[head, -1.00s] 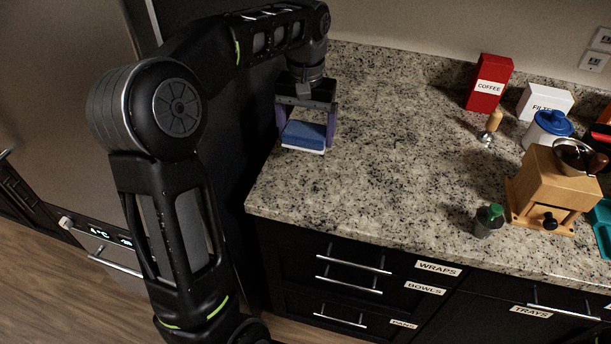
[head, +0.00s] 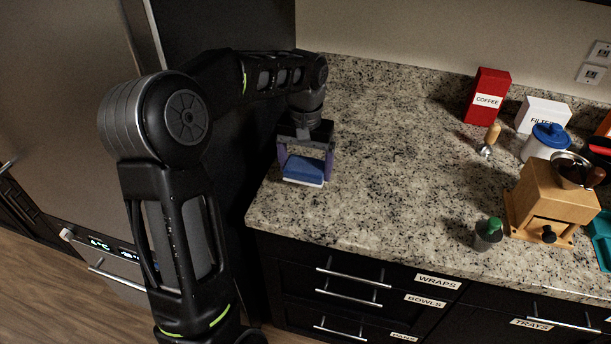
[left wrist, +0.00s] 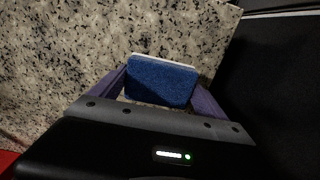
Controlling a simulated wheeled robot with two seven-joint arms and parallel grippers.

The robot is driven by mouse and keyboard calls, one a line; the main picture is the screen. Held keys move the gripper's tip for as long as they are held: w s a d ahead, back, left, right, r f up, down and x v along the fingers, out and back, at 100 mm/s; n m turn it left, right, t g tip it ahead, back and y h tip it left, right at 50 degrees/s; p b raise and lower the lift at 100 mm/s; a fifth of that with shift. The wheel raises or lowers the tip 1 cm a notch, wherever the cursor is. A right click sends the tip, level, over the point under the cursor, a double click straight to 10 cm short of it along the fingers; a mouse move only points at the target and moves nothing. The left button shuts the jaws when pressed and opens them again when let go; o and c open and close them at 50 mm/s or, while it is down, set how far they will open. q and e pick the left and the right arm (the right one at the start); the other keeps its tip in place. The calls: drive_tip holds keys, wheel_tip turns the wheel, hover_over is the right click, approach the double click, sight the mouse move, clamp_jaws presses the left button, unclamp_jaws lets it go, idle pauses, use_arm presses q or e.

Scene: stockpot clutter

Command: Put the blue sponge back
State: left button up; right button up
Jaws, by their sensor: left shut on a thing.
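The blue sponge (head: 304,168) has a white underside and is at the left end of the granite counter, near its left edge. My left gripper (head: 305,172) is shut on it, with a purple finger on each side. In the left wrist view the sponge (left wrist: 162,81) sits between the two fingers (left wrist: 162,88). I cannot tell whether its underside touches the counter or is just above it. My right gripper is not in view.
The granite counter (head: 390,170) is clear around the sponge. To the right stand a red coffee box (head: 487,96), a white filter box (head: 544,110), a blue-lidded jar (head: 543,141), a wooden grinder (head: 553,197) and a small green-topped jar (head: 488,233). A dark tall cabinet side borders the left.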

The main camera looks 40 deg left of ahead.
sight(305, 177)
use_arm(q)
drive_tip(key=shift+f+p, duration=0.3)
drive_tip(key=shift+f, duration=1.55)
drive_tip(key=shift+f, duration=0.15)
drive_tip(key=o, duration=1.2)
drive_tip(key=shift+c, duration=0.2)
wheel_tip(305, 177, up, 12)
drive_tip(key=shift+r+b, duration=0.2)
drive_tip(key=shift+b, duration=0.35)
drive_tip(key=shift+f, duration=0.1)
